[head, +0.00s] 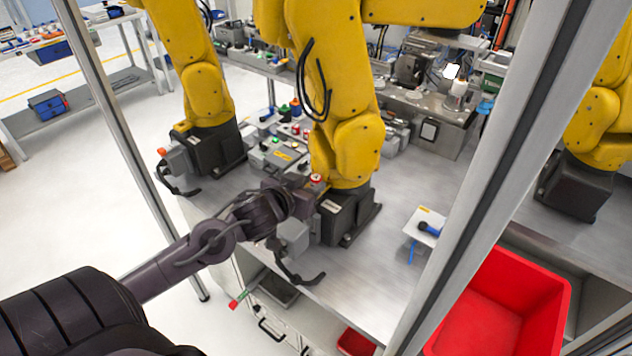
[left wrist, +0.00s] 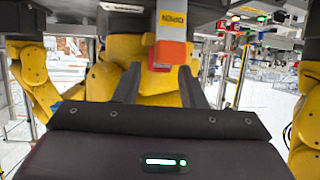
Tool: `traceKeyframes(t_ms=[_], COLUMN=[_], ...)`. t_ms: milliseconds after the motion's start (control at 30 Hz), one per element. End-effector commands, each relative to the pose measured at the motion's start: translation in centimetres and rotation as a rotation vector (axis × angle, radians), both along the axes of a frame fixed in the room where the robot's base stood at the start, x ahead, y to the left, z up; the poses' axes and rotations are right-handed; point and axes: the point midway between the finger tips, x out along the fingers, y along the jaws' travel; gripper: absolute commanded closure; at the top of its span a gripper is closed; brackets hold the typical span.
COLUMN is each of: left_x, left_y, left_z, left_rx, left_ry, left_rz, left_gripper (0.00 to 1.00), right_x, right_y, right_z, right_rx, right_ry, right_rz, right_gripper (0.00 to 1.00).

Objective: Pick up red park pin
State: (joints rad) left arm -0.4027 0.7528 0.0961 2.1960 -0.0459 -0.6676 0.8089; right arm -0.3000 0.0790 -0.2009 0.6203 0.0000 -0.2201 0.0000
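A red-orange pin end (left wrist: 168,54) with a pale base beneath it and a yellow lettered label shows in the left wrist view, in front of my left gripper (left wrist: 158,88). The two dark fingers stand wide apart, one on each side below it, and I see nothing held. In the head view a small red-topped part (head: 316,179) sits at the base of the middle yellow arm; it looks like the same pin. My left gripper (head: 308,195) is right beside it, and its fingertips are partly hidden there. My right gripper is in neither view.
Yellow robot arms (head: 355,140) stand close around my left gripper on the metal table (head: 235,190). A similar orange-red part (head: 161,152) is on the left arm's base. A metal frame post (head: 490,170) and a red bin (head: 500,300) are on the right.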

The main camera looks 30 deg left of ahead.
Motion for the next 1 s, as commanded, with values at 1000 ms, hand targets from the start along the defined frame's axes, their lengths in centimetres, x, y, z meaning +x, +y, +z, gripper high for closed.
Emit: traceKeyframes(t_ms=[1000], left_x=[1.7], left_y=[0.1], left_z=[-0.5], left_rx=[0.000], left_ry=[0.000], left_rz=[0.000], left_gripper=[0.97], right_x=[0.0], right_y=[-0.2], right_z=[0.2], right_rx=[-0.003], right_ry=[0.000], right_rz=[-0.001], right_gripper=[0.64])
